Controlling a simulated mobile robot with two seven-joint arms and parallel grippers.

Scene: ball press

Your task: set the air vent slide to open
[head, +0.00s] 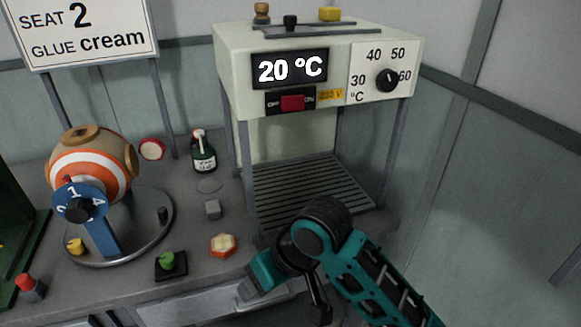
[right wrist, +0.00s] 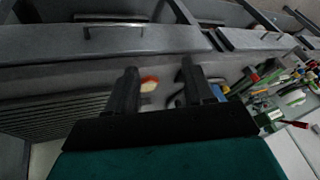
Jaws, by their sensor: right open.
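The pale oven-like cabinet (head: 232,75) stands at the back, its display reading 20 °C. On its top, a dark strip carries a small black knob (head: 290,20), which may be the air vent slide. No open or closed marking is legible there, so I cannot tell its setting. My right gripper (right wrist: 160,80) has its two black fingers apart and empty in the right wrist view. In the head view my right arm is low in front of the cabinet, well below its top, and the fingertips are hard to make out. My left gripper is not in view.
A wooden knob (head: 262,13) and a yellow block (head: 330,14) are also on the cabinet top. The front has a red switch (head: 292,103) and a dial (head: 388,81).

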